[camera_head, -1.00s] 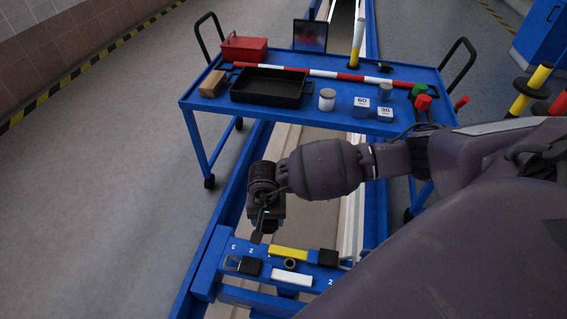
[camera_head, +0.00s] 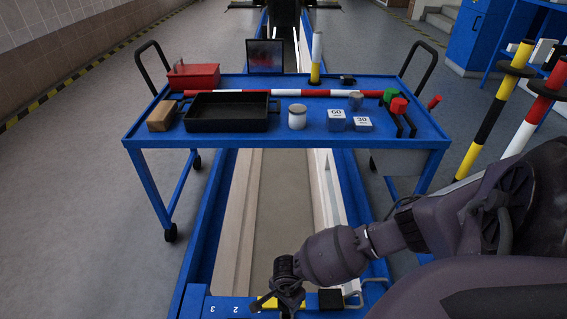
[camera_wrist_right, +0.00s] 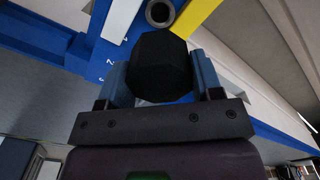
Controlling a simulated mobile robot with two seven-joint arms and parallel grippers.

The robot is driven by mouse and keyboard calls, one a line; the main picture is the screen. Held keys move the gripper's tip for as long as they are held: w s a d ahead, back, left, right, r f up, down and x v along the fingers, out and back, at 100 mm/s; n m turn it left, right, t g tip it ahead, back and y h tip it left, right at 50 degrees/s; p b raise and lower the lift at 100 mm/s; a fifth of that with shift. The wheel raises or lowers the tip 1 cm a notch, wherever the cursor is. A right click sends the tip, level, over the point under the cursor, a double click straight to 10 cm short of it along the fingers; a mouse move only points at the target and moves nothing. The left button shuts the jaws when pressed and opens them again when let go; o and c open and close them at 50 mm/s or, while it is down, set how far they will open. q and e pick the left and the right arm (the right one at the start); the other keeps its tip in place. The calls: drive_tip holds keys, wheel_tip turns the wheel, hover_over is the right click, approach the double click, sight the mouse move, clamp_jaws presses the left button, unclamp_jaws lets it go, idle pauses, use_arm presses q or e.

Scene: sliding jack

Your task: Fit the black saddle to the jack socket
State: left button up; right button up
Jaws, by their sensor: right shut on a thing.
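The black saddle (camera_wrist_right: 160,68) is a dark many-sided block in the right wrist view. My right gripper (camera_wrist_right: 161,76) is shut on it, with a blue-grey finger on each side. The jack socket (camera_wrist_right: 159,12) is a grey ring on the blue jack, just beyond the saddle at the top of that view. The saddle and the ring appear apart there; the height between them cannot be told. In the head view my right gripper (camera_head: 287,292) is over the blue jack beam (camera_head: 190,305) at the bottom edge and hides the socket. My left gripper is not in view.
A yellow bar (camera_wrist_right: 194,16) lies beside the socket. A black block (camera_head: 331,299) and a metal handle (camera_head: 352,290) are at the beam's right. Beyond stands a blue trolley (camera_head: 160,134) with a black tray (camera_head: 228,124), red box and weights. The rail gap between is clear.

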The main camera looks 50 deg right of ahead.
sight(287, 309)
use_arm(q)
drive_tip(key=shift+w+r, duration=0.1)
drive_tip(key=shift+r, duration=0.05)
use_arm(e)
drive_tip(key=shift+w+r, duration=0.15)
drive_tip(key=shift+s+f+b, duration=0.25)
drive_tip(key=shift+f+b, duration=0.05)
drive_tip(key=shift+f, duration=0.45)
drive_tip(key=shift+f+b, duration=0.35)
drive_tip(key=shift+f, duration=0.35)
drive_tip(key=shift+f+b, duration=0.65)
drive_tip(key=shift+f, duration=0.55)
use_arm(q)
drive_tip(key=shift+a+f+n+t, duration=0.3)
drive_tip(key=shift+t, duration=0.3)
use_arm(e)
drive_tip(key=shift+w+f, duration=0.15)
drive_tip(key=shift+f, duration=0.2)
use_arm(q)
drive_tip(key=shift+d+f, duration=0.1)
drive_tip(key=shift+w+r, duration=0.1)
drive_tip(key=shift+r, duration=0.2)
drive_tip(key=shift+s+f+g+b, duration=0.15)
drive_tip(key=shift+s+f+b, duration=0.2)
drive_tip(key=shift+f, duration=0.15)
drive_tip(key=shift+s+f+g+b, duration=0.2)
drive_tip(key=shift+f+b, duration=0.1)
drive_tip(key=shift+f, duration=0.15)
use_arm(e)
drive_tip(key=shift+f, duration=1.1)
